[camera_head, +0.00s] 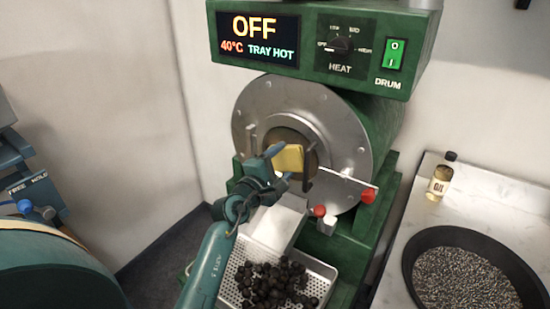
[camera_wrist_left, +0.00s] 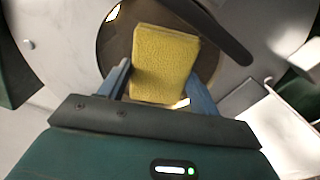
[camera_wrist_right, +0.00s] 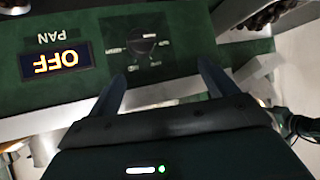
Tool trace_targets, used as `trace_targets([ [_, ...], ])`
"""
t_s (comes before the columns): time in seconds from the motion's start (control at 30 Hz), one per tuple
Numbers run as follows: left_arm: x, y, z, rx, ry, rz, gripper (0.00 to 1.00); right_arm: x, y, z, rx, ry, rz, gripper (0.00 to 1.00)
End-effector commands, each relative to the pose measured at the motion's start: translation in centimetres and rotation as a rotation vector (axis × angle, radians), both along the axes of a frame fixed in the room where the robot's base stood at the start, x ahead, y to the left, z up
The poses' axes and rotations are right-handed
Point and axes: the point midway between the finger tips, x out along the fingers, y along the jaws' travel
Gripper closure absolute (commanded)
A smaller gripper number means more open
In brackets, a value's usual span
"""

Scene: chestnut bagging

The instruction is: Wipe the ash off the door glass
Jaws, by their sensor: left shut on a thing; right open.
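My left gripper (camera_head: 277,166) is shut on a yellow sponge (camera_head: 288,158), which also shows between its fingers in the left wrist view (camera_wrist_left: 165,62). The sponge is in front of the round, brownish door glass (camera_head: 279,135) at the centre of the steel drum front. I cannot tell if it touches the glass. The glass also shows around the sponge in the left wrist view (camera_wrist_left: 118,45), partly hidden by it; ash is hard to make out. My right gripper (camera_wrist_right: 168,85) is open and empty, facing a green panel (camera_wrist_right: 190,25), and is not seen in the head view.
A red-ended lever (camera_head: 368,195) sticks out to the right. Below is a perforated tray (camera_head: 318,268) with dark chestnuts (camera_head: 275,285). The panel (camera_head: 258,38) reads OFF, 40°C, TRAY HOT. An oil bottle (camera_head: 440,178) and black pan (camera_head: 410,262) stand right.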

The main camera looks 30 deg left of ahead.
Motion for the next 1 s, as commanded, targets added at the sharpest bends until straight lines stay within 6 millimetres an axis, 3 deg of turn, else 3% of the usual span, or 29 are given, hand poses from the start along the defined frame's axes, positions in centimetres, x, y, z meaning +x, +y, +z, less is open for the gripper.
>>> trace_targets([
  [0.17, 0.1, 0.2, -0.1, 0.002, 0.0, -0.002, 0.59, 0.0, 0.0, 0.1, 0.0, 0.0, 0.0, 0.15],
  [1.0, 0.6, 6.2, -0.1, 0.003, -0.001, -0.001, 0.59, 0.0, 0.0, -2.0, 0.0, 0.0, 0.0, 0.15],
])
